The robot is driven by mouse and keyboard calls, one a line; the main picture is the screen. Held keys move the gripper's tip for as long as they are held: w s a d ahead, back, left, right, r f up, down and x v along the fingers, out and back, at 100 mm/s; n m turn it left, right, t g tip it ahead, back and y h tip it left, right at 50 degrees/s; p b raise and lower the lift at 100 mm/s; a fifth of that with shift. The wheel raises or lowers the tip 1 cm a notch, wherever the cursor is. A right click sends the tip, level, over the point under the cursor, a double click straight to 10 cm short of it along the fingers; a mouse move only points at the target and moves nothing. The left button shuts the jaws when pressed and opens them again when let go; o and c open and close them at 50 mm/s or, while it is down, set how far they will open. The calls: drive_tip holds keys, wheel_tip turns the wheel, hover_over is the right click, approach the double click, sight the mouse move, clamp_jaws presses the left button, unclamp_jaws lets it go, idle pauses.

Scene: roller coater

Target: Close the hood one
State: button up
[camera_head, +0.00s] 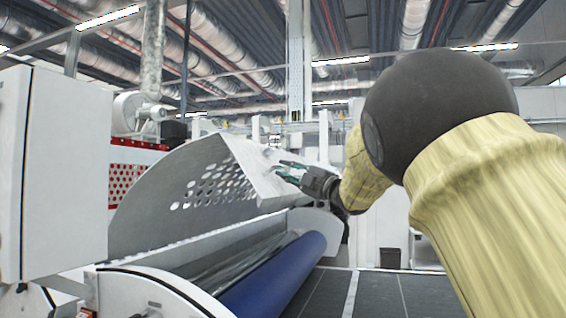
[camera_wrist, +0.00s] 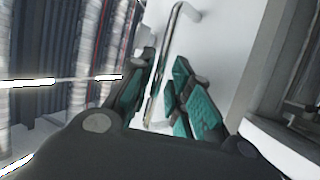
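The hood (camera_head: 190,195) is a pale metal cover with a perforated curved end panel. It stands raised and tilted above the blue roller (camera_head: 275,280) of the coater. My gripper (camera_head: 282,171) is at the hood's right-hand face, with its green-padded fingers toward it. In the wrist view, my gripper (camera_wrist: 166,64) has its fingers apart. A bent metal handle (camera_wrist: 172,40) on the white hood surface (camera_wrist: 222,45) runs down into the gap between the fingers. I cannot tell whether either finger touches the handle.
A white cabinet (camera_head: 65,175) stands at the left, beside the hood. The coater's white end housing (camera_head: 150,295) is in front. Dark floor (camera_head: 375,295) lies open to the right of the roller. A dark bin (camera_head: 390,258) stands farther back.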

drive_tip(key=shift+p+x, duration=0.45)
drive_tip(key=shift+x, duration=0.8)
clamp_jaws()
drive_tip(key=shift+f, duration=0.1)
